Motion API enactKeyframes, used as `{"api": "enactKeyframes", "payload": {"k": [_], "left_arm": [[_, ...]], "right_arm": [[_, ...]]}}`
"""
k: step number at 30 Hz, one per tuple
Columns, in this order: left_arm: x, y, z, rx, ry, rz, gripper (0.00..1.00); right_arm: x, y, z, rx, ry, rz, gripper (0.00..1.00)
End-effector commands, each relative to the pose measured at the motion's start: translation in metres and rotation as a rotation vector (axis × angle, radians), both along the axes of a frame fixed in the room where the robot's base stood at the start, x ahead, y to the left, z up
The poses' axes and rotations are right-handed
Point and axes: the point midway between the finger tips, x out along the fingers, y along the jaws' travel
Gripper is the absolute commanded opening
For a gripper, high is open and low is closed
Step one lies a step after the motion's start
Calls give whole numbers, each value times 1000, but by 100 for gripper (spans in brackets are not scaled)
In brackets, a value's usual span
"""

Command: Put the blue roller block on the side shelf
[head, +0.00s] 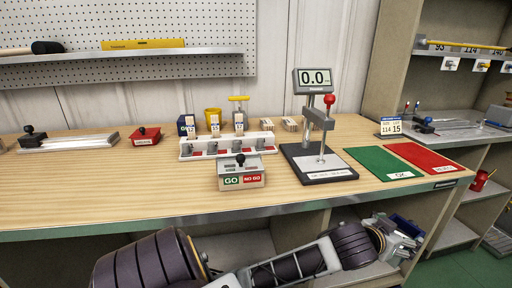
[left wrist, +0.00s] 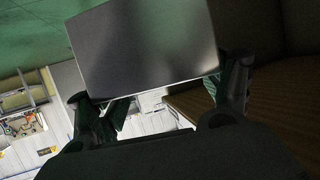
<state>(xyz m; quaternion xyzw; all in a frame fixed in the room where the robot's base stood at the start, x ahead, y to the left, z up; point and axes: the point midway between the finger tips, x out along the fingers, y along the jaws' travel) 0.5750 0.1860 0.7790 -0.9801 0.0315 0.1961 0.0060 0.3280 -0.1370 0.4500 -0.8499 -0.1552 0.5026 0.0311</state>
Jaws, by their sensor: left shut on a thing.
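My left arm reaches across the bottom of the head view, in front of the bench's front edge. Its gripper (head: 402,240) is at the lower right, below the bench top. It is shut on a block with a blue part, which I take as the blue roller block (head: 407,225). In the left wrist view a broad, plain grey face of the block (left wrist: 145,45) sits between the two fingers (left wrist: 165,100). Its rollers cannot be made out. The side shelf unit (head: 475,145) stands at the right, beyond the gripper. My right gripper is not in view.
The wooden bench (head: 100,190) holds a white fixture (head: 228,146), a GO/NO GO block (head: 241,175), a gauge stand (head: 318,160), a green mat (head: 378,163) and a red mat (head: 422,157). A red cup (head: 481,180) stands on a lower right shelf.

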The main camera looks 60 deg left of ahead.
Motion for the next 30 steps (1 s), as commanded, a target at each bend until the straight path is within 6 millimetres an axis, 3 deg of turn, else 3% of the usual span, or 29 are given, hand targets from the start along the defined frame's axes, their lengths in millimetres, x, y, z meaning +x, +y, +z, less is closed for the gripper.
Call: {"api": "enactKeyframes", "payload": {"k": [16, 30], "left_arm": [[-22, 30, -49, -1, -3, 58, 13], [-39, 32, -85, 0, -6, 64, 13]], "right_arm": [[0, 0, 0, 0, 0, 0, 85], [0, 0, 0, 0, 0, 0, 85]]}}
